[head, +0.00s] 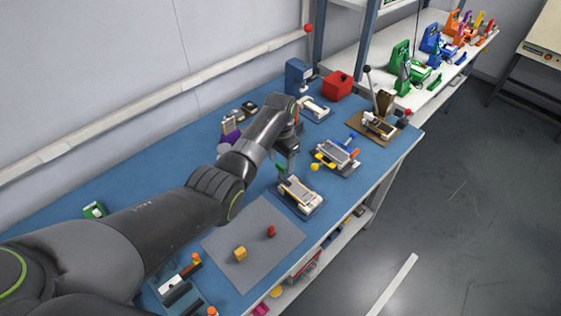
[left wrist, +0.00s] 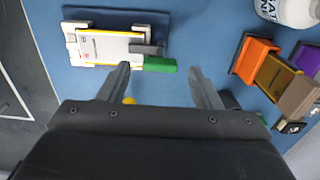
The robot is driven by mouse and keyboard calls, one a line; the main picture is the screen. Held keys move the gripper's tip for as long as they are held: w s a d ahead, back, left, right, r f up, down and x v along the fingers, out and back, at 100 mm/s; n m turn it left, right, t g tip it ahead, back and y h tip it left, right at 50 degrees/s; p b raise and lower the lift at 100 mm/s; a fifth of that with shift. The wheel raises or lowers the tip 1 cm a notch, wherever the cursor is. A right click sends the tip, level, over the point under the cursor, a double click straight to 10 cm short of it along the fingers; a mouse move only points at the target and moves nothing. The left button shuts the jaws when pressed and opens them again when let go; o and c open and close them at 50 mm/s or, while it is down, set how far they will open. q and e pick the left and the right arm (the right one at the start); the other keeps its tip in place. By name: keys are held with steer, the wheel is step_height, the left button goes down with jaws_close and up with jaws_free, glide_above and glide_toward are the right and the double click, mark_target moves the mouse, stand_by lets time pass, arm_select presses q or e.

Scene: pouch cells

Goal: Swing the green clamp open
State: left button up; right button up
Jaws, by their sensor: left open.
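The green clamp (head: 281,169) is at the far left corner of a fixture (head: 307,201) holding a white pouch cell (head: 299,190) on the blue table. My left gripper (head: 289,150) is just above and beyond the clamp. In the left wrist view my left gripper (left wrist: 160,68) is open and empty, its fingertips on either side of the green clamp; whether they are at its height I cannot tell. My right gripper is not in view.
A fixture with blue and yellow clamps (head: 335,154) stands to the right. A grey mat (head: 227,267) with a yellow block (head: 240,254) and a red block (head: 271,231) lies in front. The wrist view shows an orange block (left wrist: 255,58) and a white bottle (left wrist: 288,10) at right.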

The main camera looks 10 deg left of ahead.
arm_select(q)
steer(key=shift+f, duration=0.85)
steer(key=c, duration=1)
